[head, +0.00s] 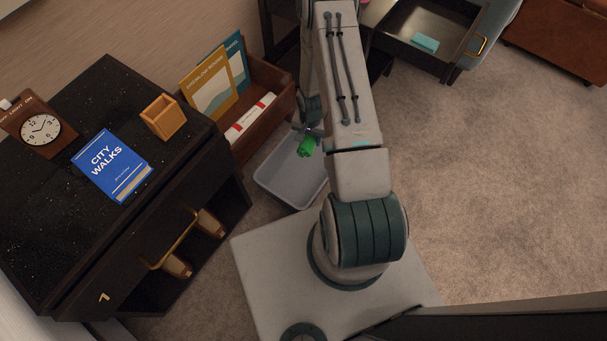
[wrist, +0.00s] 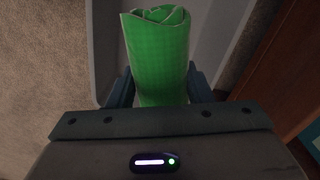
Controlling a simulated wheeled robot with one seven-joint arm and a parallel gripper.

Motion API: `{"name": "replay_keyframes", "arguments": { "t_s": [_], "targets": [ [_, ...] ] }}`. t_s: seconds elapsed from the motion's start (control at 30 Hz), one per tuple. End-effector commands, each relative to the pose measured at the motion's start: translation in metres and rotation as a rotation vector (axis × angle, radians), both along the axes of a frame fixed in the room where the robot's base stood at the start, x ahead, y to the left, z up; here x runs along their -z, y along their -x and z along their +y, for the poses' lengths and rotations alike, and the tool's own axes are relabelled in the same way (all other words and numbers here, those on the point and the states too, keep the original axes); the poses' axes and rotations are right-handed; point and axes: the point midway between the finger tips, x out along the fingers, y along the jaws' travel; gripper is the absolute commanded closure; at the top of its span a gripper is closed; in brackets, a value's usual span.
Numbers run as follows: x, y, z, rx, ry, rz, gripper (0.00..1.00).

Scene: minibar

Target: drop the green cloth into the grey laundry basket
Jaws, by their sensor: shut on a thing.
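The green cloth (head: 307,146) is a small rolled bundle. My gripper (head: 312,132) is shut on it and holds it over the grey laundry basket (head: 275,184), as the head view shows. The basket is a shallow open bin on the carpet; my arm hides part of its right side. In the wrist view the cloth (wrist: 158,55) stands upright between the fingers of my gripper (wrist: 160,90), with the grey basket (wrist: 215,40) behind it. The height of the cloth above the basket is hard to tell.
A black cabinet (head: 60,180) with a blue book (head: 112,165), a clock (head: 40,130) and an orange cube holder (head: 162,118) stands left of the basket. A wooden magazine rack (head: 268,82) is behind it. An open drawer (head: 415,40) is at upper right. Carpet (head: 490,180) is clear on the right.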

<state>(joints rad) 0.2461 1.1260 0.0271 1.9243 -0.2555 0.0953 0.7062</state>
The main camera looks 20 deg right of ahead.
Motion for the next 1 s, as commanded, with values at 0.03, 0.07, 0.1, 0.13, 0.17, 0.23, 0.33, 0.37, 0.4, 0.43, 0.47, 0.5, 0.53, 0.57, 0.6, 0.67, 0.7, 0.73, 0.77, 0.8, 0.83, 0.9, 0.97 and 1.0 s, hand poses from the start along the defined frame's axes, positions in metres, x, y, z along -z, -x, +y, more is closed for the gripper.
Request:
{"name": "replay_keyframes", "arguments": {
  "t_s": [0.03, 0.07, 0.1, 0.13, 0.17, 0.23, 0.33, 0.37, 0.4, 0.43, 0.47, 0.5, 0.53, 0.57, 0.6, 0.67, 0.7, 0.73, 0.77, 0.8, 0.83, 0.9, 0.97, 1.0],
  "targets": [
    [0.016, 0.004, 0.000, 0.011, -0.001, 0.001, 0.75],
    [0.019, 0.005, -0.001, 0.019, 0.001, 0.001, 0.75],
    [0.024, 0.006, -0.001, 0.026, 0.000, 0.000, 0.75],
    [0.026, 0.007, -0.001, 0.030, 0.001, -0.001, 0.75],
    [0.028, 0.008, -0.001, 0.032, 0.001, -0.001, 0.75],
    [0.031, 0.008, -0.001, 0.036, 0.001, -0.002, 0.75],
    [0.036, 0.008, -0.001, 0.036, 0.001, -0.002, 0.75],
    [0.039, 0.008, -0.001, 0.036, 0.001, -0.001, 0.75],
    [0.043, 0.008, -0.001, 0.035, 0.001, -0.001, 0.75],
    [0.046, 0.008, -0.001, 0.035, 0.001, -0.001, 0.75],
    [0.049, 0.009, -0.001, 0.035, 0.001, -0.001, 0.75],
    [0.054, 0.009, -0.001, 0.034, 0.000, 0.000, 0.75],
    [0.058, 0.009, -0.001, 0.034, 0.001, 0.001, 0.75],
    [0.062, 0.009, -0.001, 0.035, 0.001, 0.001, 0.75],
    [0.067, 0.009, -0.001, 0.035, 0.001, 0.001, 0.75],
    [0.074, 0.009, -0.001, 0.035, 0.001, 0.001, 0.75],
    [0.078, 0.008, -0.001, 0.034, 0.001, 0.000, 0.75],
    [0.081, 0.008, -0.001, 0.034, 0.001, -0.001, 0.75],
    [0.083, 0.008, -0.001, 0.034, 0.001, -0.001, 0.75],
    [0.085, 0.008, -0.001, 0.034, 0.001, -0.001, 0.75],
    [0.086, 0.008, -0.001, 0.034, 0.001, -0.001, 0.75],
    [0.087, 0.008, -0.001, 0.035, 0.001, -0.001, 0.75],
    [0.087, 0.008, -0.001, 0.035, 0.001, -0.001, 0.75],
    [0.087, 0.008, -0.001, 0.035, 0.001, -0.001, 0.75]
  ]
}}
